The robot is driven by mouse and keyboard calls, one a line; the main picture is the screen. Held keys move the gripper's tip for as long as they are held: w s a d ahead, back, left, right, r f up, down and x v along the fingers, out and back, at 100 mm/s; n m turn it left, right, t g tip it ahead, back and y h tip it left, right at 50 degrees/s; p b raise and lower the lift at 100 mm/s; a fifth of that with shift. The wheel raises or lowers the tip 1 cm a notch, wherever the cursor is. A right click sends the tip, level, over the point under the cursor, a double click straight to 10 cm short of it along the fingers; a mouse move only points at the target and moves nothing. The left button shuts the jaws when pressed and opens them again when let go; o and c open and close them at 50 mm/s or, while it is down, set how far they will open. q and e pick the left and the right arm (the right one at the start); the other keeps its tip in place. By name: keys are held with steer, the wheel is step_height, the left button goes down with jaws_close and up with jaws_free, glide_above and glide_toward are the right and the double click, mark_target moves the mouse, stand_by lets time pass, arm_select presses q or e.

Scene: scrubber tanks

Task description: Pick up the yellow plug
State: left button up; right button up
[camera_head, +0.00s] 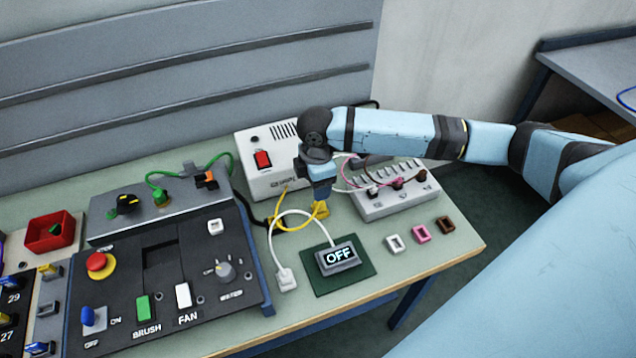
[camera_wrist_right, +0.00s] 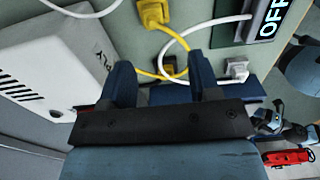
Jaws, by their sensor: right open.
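The yellow plug (camera_head: 320,211) lies on the bench, with a thin yellow cable running left from it. In the right wrist view the yellow plug (camera_wrist_right: 152,13) shows at the top, beyond the fingertips. A second yellow piece (camera_head: 276,223) sits at the cable's other side; in the wrist view it shows between the fingers, partly dark. My right gripper (camera_head: 321,196) points down just above the yellow plug and partly covers it. Its blue fingers (camera_wrist_right: 160,80) are apart with nothing held between them. My left gripper is not in view.
A white power box (camera_head: 270,170) stands behind. A white cable loops to a white plug (camera_head: 286,279) beside the OFF display (camera_head: 338,257). A grey socket block (camera_head: 398,190) and small white, pink and brown frames are at right. A black control panel (camera_head: 160,290) fills the left.

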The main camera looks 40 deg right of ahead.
glide_above(318, 204)
steer(key=f, duration=0.4)
steer(key=shift+a, duration=0.35)
steer(key=shift+w+d+f+p, duration=0.1)
steer(key=shift+d+f+p, duration=0.1)
steer(key=shift+f, duration=1.2)
steer(key=shift+d+f+p, duration=0.15)
steer(key=shift+f, duration=1.25)
steer(key=c, duration=1)
